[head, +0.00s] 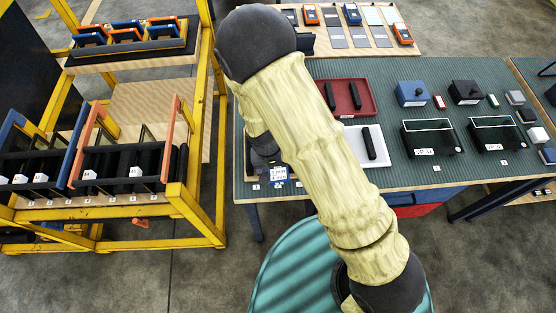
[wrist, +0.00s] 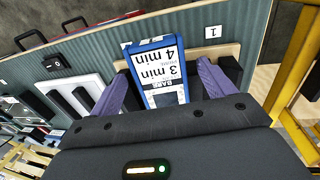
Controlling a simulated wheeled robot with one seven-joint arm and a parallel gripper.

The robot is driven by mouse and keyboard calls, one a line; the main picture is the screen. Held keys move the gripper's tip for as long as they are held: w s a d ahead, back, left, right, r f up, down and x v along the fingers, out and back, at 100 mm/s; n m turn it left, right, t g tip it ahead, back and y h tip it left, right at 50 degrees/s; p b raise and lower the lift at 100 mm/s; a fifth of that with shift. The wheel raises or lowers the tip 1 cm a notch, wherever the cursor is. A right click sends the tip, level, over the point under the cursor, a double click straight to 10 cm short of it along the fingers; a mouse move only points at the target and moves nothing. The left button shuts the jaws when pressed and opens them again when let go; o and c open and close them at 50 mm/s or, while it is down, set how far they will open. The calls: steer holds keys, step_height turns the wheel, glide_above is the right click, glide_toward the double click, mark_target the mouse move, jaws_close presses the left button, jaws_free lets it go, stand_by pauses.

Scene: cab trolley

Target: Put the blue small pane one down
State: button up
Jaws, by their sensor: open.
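A small blue-edged piece (wrist: 160,72) with a white face printed "3 min 4 min" stands between my gripper's purple fingers in the wrist view. My gripper (wrist: 161,82) is open around it, one finger on each side. Whether either finger touches it is not clear. The piece is over a light wooden base (wrist: 233,50) with dark blocks, by a label "1" (wrist: 212,31). In the head view the blue and white piece (head: 279,174) shows at the left front of the green table (head: 320,188). My arm hides most of my gripper there.
A white tray (head: 354,148) and a red tray (head: 366,106), both with black bars, lie right of my arm. Black bins (head: 431,140) stand farther right. A yellow trolley (head: 205,215) at left carries blue and orange frames on two levels.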

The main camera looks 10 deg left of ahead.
mark_target(278, 170)
steer(key=shift+d+f, duration=0.1)
steer(key=shift+f, duration=0.25)
steer(key=shift+c, duration=0.4)
steer(key=c, duration=1.2)
steer(key=shift+r+b, duration=0.75)
steer(key=shift+r, duration=4.3)
